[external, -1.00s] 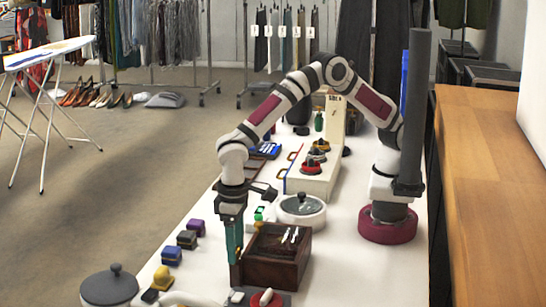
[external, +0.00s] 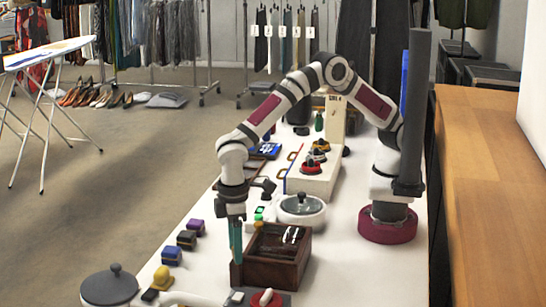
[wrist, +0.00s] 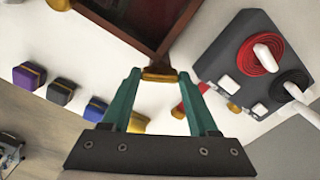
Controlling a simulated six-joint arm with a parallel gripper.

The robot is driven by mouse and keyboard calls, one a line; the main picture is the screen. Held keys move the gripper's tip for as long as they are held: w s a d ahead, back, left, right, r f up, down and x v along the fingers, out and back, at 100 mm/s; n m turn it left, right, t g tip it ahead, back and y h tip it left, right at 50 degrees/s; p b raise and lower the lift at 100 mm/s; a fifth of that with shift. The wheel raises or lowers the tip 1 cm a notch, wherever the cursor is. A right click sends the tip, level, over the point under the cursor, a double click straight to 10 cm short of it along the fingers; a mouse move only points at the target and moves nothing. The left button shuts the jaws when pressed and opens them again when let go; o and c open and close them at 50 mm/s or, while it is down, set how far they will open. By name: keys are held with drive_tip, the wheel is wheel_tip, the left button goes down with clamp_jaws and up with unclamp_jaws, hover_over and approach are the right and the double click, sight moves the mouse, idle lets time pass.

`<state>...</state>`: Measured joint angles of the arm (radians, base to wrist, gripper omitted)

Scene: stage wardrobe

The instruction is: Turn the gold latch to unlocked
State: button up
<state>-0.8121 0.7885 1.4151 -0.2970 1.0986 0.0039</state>
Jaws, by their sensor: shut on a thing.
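The gold latch (wrist: 160,74) is on the edge of the dark wooden box (wrist: 120,28), near the top middle of the wrist view. My gripper (wrist: 160,76) has its two teal fingers on either side of the latch and is shut on it. In the external view my gripper (external: 236,258) points straight down at the left side of the wooden box (external: 272,273). The latch is hidden behind the fingers there. I cannot read any locked or unlocked mark.
A lidded white pot (external: 302,211) stands behind the box. A grey lidded pot (external: 109,287) stands at front left.

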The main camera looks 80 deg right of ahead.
drive_tip(key=n, duration=0.6)
drive_tip(key=shift+n, duration=0.3)
drive_tip(key=n, duration=0.5)
drive_tip(key=shift+n, duration=0.4)
drive_tip(key=o, duration=1.4)
wheel_tip(320, 180, up, 16)
drive_tip(key=shift+f, duration=0.1)
